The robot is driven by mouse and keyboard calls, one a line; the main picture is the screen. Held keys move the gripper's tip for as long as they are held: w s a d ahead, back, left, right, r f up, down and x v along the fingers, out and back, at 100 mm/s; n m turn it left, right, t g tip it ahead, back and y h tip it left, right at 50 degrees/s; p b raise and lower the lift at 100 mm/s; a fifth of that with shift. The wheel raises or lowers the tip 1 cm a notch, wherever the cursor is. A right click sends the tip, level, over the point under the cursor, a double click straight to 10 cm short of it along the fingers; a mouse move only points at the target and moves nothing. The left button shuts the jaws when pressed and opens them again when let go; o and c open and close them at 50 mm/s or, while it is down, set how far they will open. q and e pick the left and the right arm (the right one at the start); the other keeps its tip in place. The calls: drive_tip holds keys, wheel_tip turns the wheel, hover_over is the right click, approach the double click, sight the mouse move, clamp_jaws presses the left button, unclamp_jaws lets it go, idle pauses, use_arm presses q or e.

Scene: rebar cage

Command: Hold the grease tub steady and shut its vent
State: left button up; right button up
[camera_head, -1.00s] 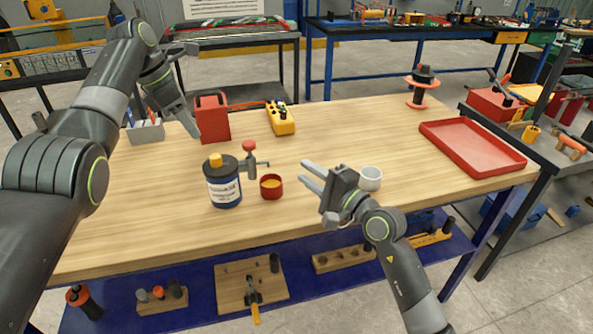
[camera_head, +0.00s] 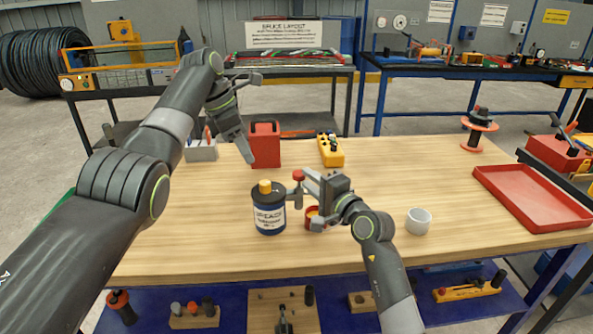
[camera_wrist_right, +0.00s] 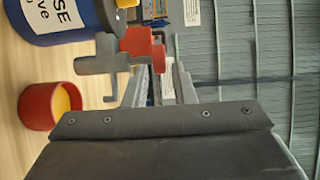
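The grease tub (camera_head: 269,217) is a dark blue can with a white label and a yellow knob (camera_head: 265,187) on its lid. It stands upright on the workbench. Its vent is a grey side fitting with a red knob (camera_head: 298,175), also seen in the right wrist view (camera_wrist_right: 143,43). My right gripper (camera_head: 309,193) is open and empty, just right of the vent; I cannot tell whether it touches. My left gripper (camera_head: 247,158) points down behind and left of the tub, apart from it. Its finger gap is not clear.
A red cup with yellow contents (camera_wrist_right: 38,106) stands by the tub, partly behind my right gripper. A red box (camera_head: 265,146), yellow control box (camera_head: 330,149) and grey bin (camera_head: 201,151) are behind. A white cup (camera_head: 418,221) and red tray (camera_head: 534,199) are right.

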sight(298, 171)
drive_tip(key=shift+x, duration=3.15)
drive_tip(key=shift+c, duration=0.4)
clamp_jaws()
